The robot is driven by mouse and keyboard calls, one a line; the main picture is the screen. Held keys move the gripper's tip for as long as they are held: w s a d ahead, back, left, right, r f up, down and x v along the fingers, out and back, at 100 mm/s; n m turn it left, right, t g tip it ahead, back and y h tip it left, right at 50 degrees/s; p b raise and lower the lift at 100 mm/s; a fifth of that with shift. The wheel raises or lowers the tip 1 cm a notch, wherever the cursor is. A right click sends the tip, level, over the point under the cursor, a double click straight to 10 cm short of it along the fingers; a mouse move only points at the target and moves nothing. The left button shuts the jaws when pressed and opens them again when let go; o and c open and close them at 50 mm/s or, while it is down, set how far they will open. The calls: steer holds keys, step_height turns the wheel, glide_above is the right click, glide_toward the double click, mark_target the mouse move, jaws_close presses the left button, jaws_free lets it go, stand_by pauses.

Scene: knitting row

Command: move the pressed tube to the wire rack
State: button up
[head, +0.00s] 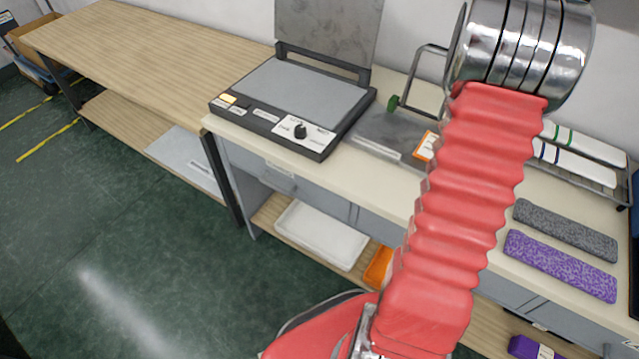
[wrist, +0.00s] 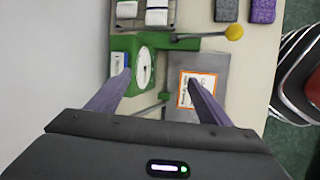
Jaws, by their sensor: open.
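Two white folded knit pieces, one with a green stripe (head: 584,143) and one with a dark blue stripe (head: 574,163), lie on the wire rack (head: 624,193) at the right of the bench. They also show at the top of the wrist view (wrist: 157,12). I cannot tell which piece is the pressed tube. My gripper (wrist: 158,78) is open and empty, its fingers spread over a green device with a white dial (wrist: 144,68) and a grey plate (wrist: 214,65). An orange-bordered card (wrist: 199,89) lies on the plate by the right finger. My arm hides the gripper in the head view.
A flat press (head: 300,95) stands left with its lid raised. A grey speckled piece (head: 566,229) and a purple speckled piece (head: 560,265) lie in front of the rack. A yellow knob (wrist: 234,32) sits beside the plate. The long wooden table (head: 150,45) is bare.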

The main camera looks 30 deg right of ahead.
steer(key=w+a+r+m+t, duration=0.1)
steer(key=w+a+r+t, duration=0.1)
steer(key=a, duration=1.3)
steer(key=w+a+r+m+t, duration=0.1)
steer(key=a+r+t, duration=0.15)
steer(key=a, duration=1.35)
steer(key=s+a+f+m+t+y, duration=0.1)
steer(key=s+a+f, duration=0.1)
steer(key=s+a, duration=0.2)
steer(key=s+a+f+m+t+y, duration=0.1)
steer(key=s+a+f, duration=0.2)
steer(key=a, duration=0.8)
steer(key=s+a+f+t+y, duration=0.1)
steer(key=s+a+f+y, duration=0.1)
steer(key=s+a, duration=0.4)
steer(key=shift+a+f+m, duration=0.4)
steer(key=shift+a+f, duration=0.15)
steer(key=shift+a, duration=0.4)
steer(key=shift+c, duration=0.2)
